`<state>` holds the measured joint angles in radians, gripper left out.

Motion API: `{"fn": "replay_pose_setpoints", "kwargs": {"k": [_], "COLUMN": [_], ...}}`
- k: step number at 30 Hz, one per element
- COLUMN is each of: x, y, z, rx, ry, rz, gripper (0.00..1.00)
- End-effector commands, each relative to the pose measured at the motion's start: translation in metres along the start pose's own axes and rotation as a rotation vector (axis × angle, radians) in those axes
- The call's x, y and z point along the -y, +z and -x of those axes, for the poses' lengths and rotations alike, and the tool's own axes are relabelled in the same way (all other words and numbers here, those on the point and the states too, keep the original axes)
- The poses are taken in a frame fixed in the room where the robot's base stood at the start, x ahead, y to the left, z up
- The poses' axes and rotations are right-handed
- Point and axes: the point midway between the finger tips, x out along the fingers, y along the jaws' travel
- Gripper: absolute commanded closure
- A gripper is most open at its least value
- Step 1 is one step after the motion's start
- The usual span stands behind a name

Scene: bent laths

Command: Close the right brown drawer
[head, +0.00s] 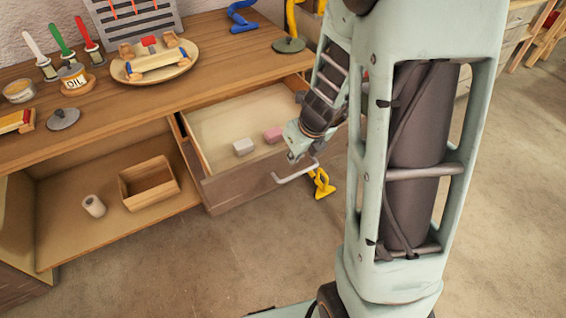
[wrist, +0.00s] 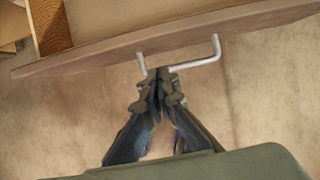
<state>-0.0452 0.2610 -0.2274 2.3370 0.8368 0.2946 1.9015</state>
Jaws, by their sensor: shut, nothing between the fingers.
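The right brown drawer (head: 238,188) is pulled out of the bench in the head view. Its pale interior shows, with a white block (head: 243,146) and a pink block (head: 273,134) inside. A light bar handle (head: 296,172) sticks out from its front. In the wrist view the drawer's front edge (wrist: 110,53) runs across the top, with the handle (wrist: 196,65) below it. My gripper (wrist: 160,75) is shut and empty, its fingertips beside the handle's left part. I cannot tell whether they touch it. In the head view my arm hides part of the drawer's right side.
An open shelf left of the drawer holds a wooden box (head: 150,183) and a white roll (head: 94,206). A yellow object (head: 321,184) shows near the handle.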

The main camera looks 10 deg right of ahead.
Motion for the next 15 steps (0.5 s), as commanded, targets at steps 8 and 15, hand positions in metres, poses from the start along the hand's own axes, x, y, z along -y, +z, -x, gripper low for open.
{"fn": "replay_pose_setpoints", "kwargs": {"k": [8, 15], "x": [0.000, 0.000], "y": [-0.004, -0.004], "z": [-0.033, -0.075], "rx": [-0.002, -0.002], "ry": [0.002, 0.002], "rz": [-0.025, -0.023], "gripper": [1.00, 1.00]}}
